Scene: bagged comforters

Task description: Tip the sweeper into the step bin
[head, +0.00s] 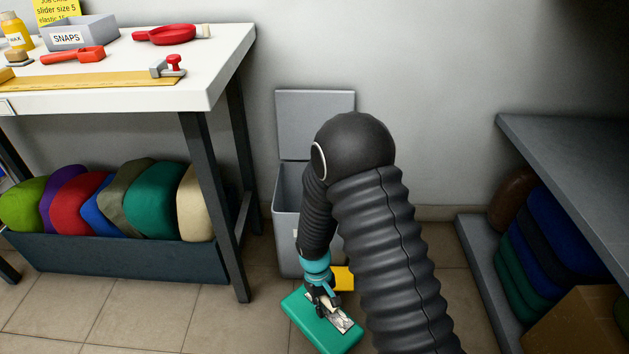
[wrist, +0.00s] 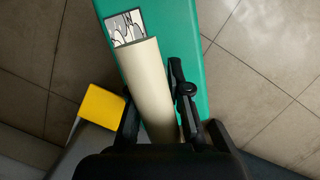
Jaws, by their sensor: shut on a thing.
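The sweeper (head: 298,308) is a flat green body with a cream handle piece and a picture label; it is low in front of the bin, and I cannot tell if it touches the floor. In the wrist view the sweeper (wrist: 185,25) runs up from my gripper (wrist: 158,115). My gripper (head: 322,298) is shut on its cream part, one finger on each side. The grey step bin (head: 287,205) stands against the wall with its lid (head: 316,125) raised. Its yellow pedal (head: 343,279) shows beside the sweeper and in the wrist view (wrist: 102,105). My arm hides the bin's right side.
A white worktable (head: 120,60) with tools and a snaps box (head: 82,34) stands left of the bin. Below it a dark blue trough (head: 110,258) holds several coloured bags. A grey shelf (head: 570,145) with bagged comforters and a cardboard box (head: 575,325) is at right. Tiled floor is clear at front left.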

